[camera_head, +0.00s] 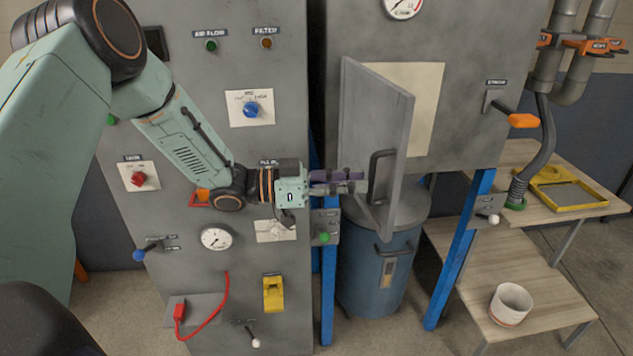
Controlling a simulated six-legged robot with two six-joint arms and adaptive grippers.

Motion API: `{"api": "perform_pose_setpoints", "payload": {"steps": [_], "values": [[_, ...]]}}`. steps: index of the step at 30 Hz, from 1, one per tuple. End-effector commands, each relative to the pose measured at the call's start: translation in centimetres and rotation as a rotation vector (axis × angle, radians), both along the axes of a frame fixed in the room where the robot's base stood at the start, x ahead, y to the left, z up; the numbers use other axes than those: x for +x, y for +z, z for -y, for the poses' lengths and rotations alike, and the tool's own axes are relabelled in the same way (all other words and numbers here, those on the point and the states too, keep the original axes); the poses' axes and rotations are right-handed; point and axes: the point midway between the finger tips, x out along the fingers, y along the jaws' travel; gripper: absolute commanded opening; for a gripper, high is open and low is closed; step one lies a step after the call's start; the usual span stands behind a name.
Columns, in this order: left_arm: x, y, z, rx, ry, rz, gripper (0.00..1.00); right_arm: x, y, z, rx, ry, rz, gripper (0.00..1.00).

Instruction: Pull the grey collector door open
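The grey collector door (372,110) stands ajar, swung out from the grey collector cabinet, with a pale beige area showing behind it. Its dark bar handle (381,177) is on the lower part of the face turned to me. My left gripper (364,182) reaches in from the left at handle height, its fingers in front of the door face. The fingertips are just left of the handle; whether they touch it is not clear. The gap between the fingers is too small to judge. My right gripper is not in view.
A blue drum (375,265) stands below the door between blue posts. A control cabinet (215,90) with knobs and levers is at left. An orange-handled lever (522,120) juts out at the collector's right.

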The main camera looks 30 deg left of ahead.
Motion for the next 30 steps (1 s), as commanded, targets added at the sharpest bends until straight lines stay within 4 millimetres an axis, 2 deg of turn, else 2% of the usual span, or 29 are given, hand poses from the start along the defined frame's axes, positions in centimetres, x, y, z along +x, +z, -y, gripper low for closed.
{"api": "perform_pose_setpoints", "payload": {"steps": [6, 15, 30], "values": [[-1.7, 0.1, -2.9, -0.004, 0.005, 0.0, 0.21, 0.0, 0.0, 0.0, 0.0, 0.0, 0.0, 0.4], [-3.4, 0.1, -5.7, -0.003, 0.002, 0.002, 0.21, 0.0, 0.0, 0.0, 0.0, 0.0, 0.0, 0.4], [-4.0, 0.0, -6.4, -0.001, 0.0, -0.001, 0.21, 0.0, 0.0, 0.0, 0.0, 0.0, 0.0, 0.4]]}}
